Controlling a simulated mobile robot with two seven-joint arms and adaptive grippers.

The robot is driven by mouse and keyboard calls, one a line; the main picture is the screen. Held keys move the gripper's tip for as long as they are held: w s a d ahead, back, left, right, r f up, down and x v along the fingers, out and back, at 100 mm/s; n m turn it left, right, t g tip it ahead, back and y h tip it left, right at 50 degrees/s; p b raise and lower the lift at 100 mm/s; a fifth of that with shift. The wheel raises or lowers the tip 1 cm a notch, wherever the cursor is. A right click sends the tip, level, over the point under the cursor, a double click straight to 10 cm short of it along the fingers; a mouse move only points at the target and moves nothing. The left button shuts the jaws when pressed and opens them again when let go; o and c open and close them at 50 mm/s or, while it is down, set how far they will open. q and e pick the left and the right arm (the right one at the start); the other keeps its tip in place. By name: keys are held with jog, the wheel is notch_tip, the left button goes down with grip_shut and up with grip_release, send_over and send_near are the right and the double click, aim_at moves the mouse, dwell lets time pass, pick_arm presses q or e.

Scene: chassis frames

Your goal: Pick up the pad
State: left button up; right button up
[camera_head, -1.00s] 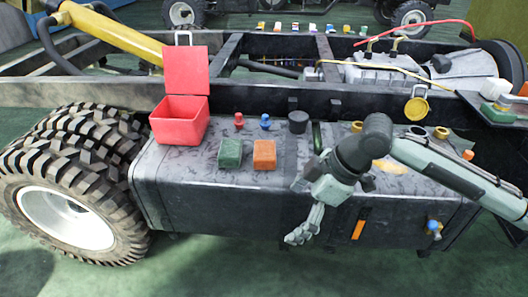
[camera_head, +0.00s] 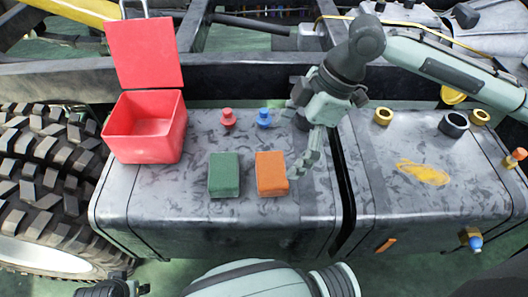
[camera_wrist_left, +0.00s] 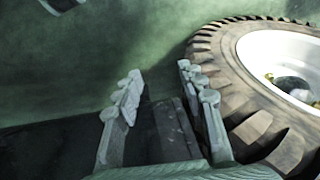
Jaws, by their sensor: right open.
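Two block-shaped pads lie on the top of the grey tank, a green pad (camera_head: 224,175) and an orange pad (camera_head: 271,174) to its right. My right gripper (camera_head: 306,164) points down just to the right of the orange pad, open and empty. Its fingers overlap each other in the picture, and I cannot tell whether they touch the pad. My left arm lies along the bottom edge of the head view. In the left wrist view my left gripper (camera_wrist_left: 160,78) has its fingers apart, with nothing between them, beside the tyre (camera_wrist_left: 225,75).
An open red box (camera_head: 145,128) with a raised lid stands left on the tank (camera_head: 200,215). A red knob (camera_head: 228,118) and a blue knob (camera_head: 264,117) are behind the pads. Brass rings and a yellow smear (camera_head: 423,174) are at right. A frame rail (camera_head: 230,80) runs behind.

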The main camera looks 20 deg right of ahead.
aim_at(273, 168)
jog(key=x, duration=0.3)
jog(key=shift+s, duration=0.25)
jog(key=x, duration=0.3)
jog(key=shift+w+f+b, duration=0.1)
jog(key=shift+f+b, duration=0.25)
jog(key=shift+a+f, duration=0.15)
jog(key=shift+f, duration=0.15)
jog(key=shift+w+f, duration=0.1)
jog(key=c, duration=1)
pick_arm(q)
jog(key=shift+s+a+r, duration=0.1)
jog(key=shift+s+r, duration=0.55)
jog(key=shift+s, duration=0.05)
pick_arm(e)
jog(key=shift+r, duration=0.2)
